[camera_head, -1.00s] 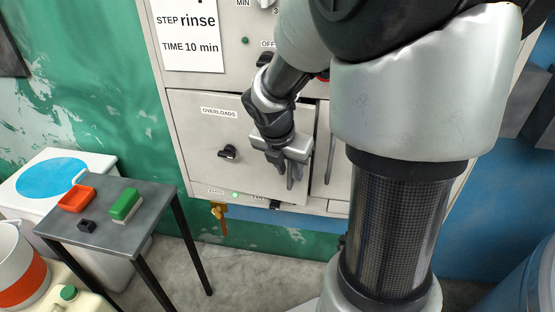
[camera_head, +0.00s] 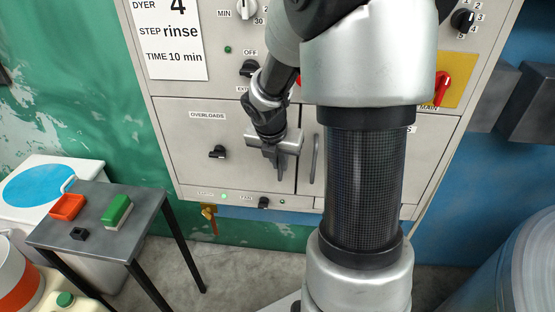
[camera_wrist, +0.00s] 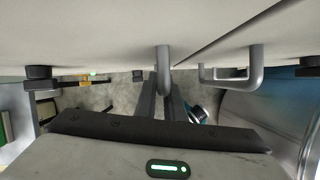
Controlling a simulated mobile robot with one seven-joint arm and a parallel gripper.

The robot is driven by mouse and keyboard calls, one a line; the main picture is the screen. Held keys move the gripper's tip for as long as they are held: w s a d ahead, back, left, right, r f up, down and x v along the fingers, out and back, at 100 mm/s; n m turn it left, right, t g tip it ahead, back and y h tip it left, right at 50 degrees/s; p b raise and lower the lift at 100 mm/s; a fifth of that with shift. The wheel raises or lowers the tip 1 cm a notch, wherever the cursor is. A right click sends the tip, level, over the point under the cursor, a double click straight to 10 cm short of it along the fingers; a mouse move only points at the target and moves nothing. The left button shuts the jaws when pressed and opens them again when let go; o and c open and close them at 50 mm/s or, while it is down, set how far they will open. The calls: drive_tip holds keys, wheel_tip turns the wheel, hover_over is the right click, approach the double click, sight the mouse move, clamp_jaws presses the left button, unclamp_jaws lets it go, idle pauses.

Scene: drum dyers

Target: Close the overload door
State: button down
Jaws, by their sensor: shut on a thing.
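The overload door (camera_head: 235,170) is the pale grey panel labelled OVERLOADS, with a black knob (camera_head: 217,152) at its middle. In the head view it lies flush or nearly flush with the cabinet front; a thin gap too small to judge may be left at its right edge. My gripper (camera_head: 275,166) is at the right part of the door, shut on its grey bar handle (camera_wrist: 163,62). In the wrist view the handle stands between my two dark fingers, and a narrow seam runs beside it. In the head view my gripper mostly hides the handle.
A second bar handle (camera_head: 315,158) is on the neighbouring door to the right, close to my gripper. A fan knob (camera_head: 263,202) and a yellow valve (camera_head: 209,216) sit below. A small table (camera_head: 95,225) with orange and green items stands at the left.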

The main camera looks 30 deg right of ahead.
drive_tip(key=shift+w+d+r, duration=0.15)
drive_tip(key=shift+w+d, duration=0.05)
drive_tip(key=shift+w, duration=0.05)
drive_tip(key=c, duration=1.8)
unclamp_jaws()
drive_tip(key=shift+w+d, duration=0.1)
drive_tip(key=shift+c, duration=0.2)
drive_tip(key=p+v, duration=0.5)
drive_tip(key=v, duration=1.2)
drive_tip(key=shift+r, duration=0.1)
